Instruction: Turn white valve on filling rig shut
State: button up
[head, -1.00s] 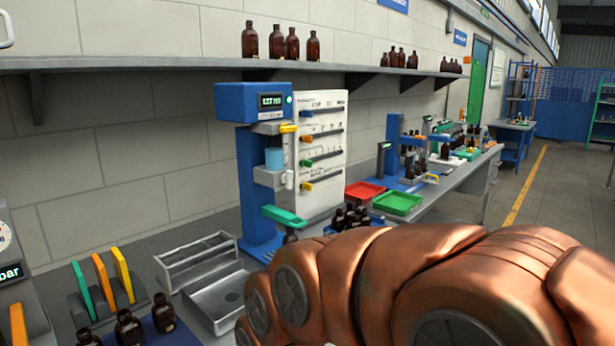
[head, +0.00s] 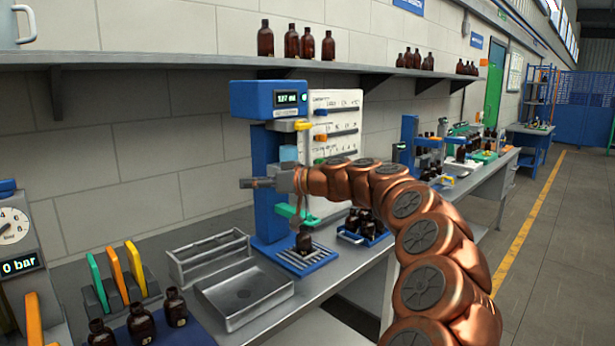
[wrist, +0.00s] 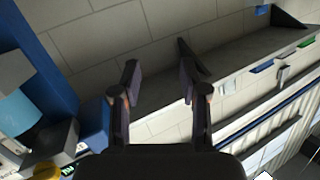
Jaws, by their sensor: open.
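The filling rig (head: 268,100) stands against the wall, a blue column with a lit display and a pale blue tank (head: 288,153). Its tank also shows at the left of the wrist view (wrist: 18,112). My gripper (head: 242,183) is in front of the rig's column, pointing left in the head view. In the wrist view my gripper (wrist: 160,66) is open, with nothing between its fingers and bare wall beyond. The white valve below the tank is hidden behind my gripper and wrist in the head view; I cannot make it out in the wrist view. A green lever (head: 290,214) shows below my gripper.
An amber bottle (head: 305,241) stands on the rig's blue base (head: 302,262). A white panel (head: 335,103) with coloured levers is right of the column. A steel rack (head: 208,258) and tray (head: 243,294) lie left. A shelf (head: 180,68) with bottles runs above.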

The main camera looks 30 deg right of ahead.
jog(key=w+d+f+m+t+h, duration=0.1)
jog(key=d+f+t+h, duration=0.15)
jog(key=d, duration=0.85)
jog(key=w+d+f+m+t+h, duration=0.1)
jog(key=d+m+t+h, duration=0.15)
jog(key=d, duration=0.95)
jog(key=p+x, duration=0.2)
jog(key=x, duration=0.6)
jog(key=shift+n+h+p, duration=0.3)
jog(key=shift+n+h, duration=0.1)
jog(key=shift+n, duration=0.05)
jog(key=shift+f, duration=0.1)
jog(key=shift+c, duration=0.3)
grip_shut()
